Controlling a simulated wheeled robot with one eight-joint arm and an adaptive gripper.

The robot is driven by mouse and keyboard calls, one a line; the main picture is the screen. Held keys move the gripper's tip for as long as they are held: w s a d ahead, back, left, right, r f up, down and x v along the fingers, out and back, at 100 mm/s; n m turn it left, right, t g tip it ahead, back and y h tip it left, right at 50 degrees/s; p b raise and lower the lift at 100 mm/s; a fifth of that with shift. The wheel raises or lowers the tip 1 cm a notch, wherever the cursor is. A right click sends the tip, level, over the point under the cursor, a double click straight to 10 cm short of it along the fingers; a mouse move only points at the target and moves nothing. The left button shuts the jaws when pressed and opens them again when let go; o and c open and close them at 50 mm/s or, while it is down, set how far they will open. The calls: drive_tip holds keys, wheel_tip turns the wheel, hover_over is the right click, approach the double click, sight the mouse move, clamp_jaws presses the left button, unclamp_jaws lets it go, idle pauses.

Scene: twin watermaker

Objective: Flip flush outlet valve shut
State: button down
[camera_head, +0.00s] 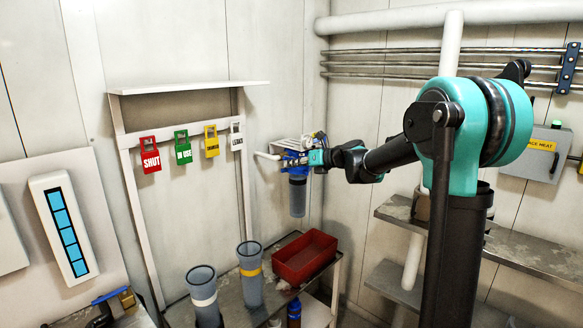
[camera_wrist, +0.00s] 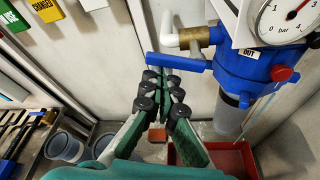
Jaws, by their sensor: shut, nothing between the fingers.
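The outlet valve is a brass body (camera_wrist: 203,37) on a white pipe, beside the blue filter head (camera_wrist: 245,68) marked OUT. Its blue lever (camera_wrist: 180,63) lies roughly level across the wrist view, just below and about parallel to the short white pipe. My gripper (camera_wrist: 163,76) is shut and empty, its fingertips at or just below the lever's left part; I cannot tell whether they touch it. In the head view my gripper (camera_head: 314,158) is at the filter unit and hides the valve lever. The filter's grey bowl (camera_head: 297,196) hangs below.
A pressure gauge (camera_wrist: 286,18) and a red knob (camera_wrist: 282,74) sit close right of the lever. Hanging tags, including a red SHUT tag (camera_head: 150,154), are on the left. A red tray (camera_head: 304,257) and grey cylinders (camera_head: 250,278) stand on the bench below.

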drive_tip(key=shift+w+d+r+m+y, duration=0.15)
drive_tip(key=shift+r+m, duration=0.15)
drive_tip(key=shift+r, duration=0.2)
drive_tip(key=shift+w+d+r+m+y, duration=0.15)
drive_tip(key=shift+r+m, duration=0.15)
drive_tip(key=shift+r, duration=0.2)
drive_tip(key=shift+w+d+r, duration=0.1)
drive_tip(key=shift+w+r, duration=0.2)
drive_tip(key=shift+r, duration=0.15)
